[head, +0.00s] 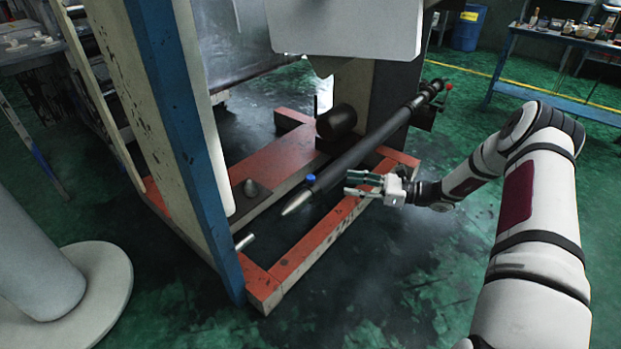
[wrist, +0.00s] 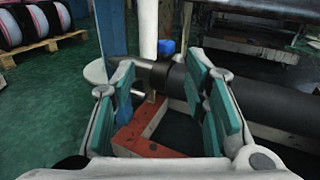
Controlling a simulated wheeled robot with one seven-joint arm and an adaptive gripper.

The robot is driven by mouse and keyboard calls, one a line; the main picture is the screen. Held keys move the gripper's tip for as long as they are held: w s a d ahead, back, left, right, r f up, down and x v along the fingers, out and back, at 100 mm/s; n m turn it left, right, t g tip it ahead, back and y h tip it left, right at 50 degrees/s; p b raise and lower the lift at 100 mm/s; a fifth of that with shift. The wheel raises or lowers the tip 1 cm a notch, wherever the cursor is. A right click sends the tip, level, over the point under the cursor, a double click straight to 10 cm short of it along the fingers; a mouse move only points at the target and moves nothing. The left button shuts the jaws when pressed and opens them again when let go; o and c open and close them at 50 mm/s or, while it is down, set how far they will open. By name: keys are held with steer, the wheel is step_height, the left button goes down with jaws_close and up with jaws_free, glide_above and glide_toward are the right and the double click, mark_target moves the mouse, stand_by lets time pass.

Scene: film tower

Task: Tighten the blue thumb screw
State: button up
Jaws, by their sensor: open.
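The blue thumb screw (head: 311,178) sits on top of a dark shaft (head: 365,145), close to its pale cone-shaped tip (head: 297,203). In the wrist view the blue screw (wrist: 167,47) stands up on a black collar, a little beyond the open fingers and between them in the picture. My gripper (head: 350,183) is open and empty, to the right of the screw and apart from it. In the wrist view its teal finger pads (wrist: 165,100) frame the collar end of the shaft. The screw's lower part is hidden.
A red base frame (head: 292,262) lies under the shaft. A blue-edged upright (head: 185,130) stands left of the shaft tip, and a white panel (head: 345,28) hangs above. A workbench (head: 560,38) stands at the back right.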

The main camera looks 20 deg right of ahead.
mark_target(311, 177)
steer(key=shift+m+t, duration=0.3)
steer(key=b+x, duration=0.1)
steer(key=x, duration=0.3)
steer(key=b+x, duration=0.1)
steer(key=x, duration=0.4)
steer(key=b+x, duration=0.1)
steer(key=x, duration=0.3)
steer(key=shift+w+f+b, duration=0.3)
steer(key=shift+w+f, duration=0.05)
steer(key=shift+f, duration=0.05)
jaws_close()
